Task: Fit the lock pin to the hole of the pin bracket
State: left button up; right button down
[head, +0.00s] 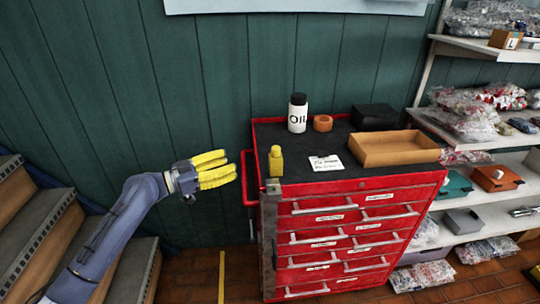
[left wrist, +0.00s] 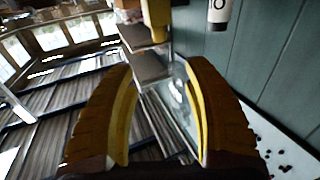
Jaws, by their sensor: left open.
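A yellow upright piece with a narrower rounded top, which looks like the lock pin (head: 276,163), stands on the left front part of the red cabinet's dark top. A yellow piece, probably the same one, shows at the top edge of the left wrist view (left wrist: 157,20). A grey metal piece at the cabinet's front left corner (head: 270,192) may be the pin bracket; I cannot make out its hole. My left gripper (head: 227,167), with yellow fingers, is open and empty, left of the cabinet and apart from the yellow piece. My right gripper is not in view.
The red drawer cabinet (head: 345,225) also bears an oil bottle (head: 298,113), orange ring (head: 322,123), black box (head: 375,117), open cardboard tray (head: 395,150) and white card (head: 326,163). A red side handle (head: 246,180) is near my left gripper. Stairs are left, loaded shelves right.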

aim_at(276, 147)
pick_arm(q)
jog(key=x, duration=1.7)
jog(key=shift+s+r, duration=0.1)
grip_shut()
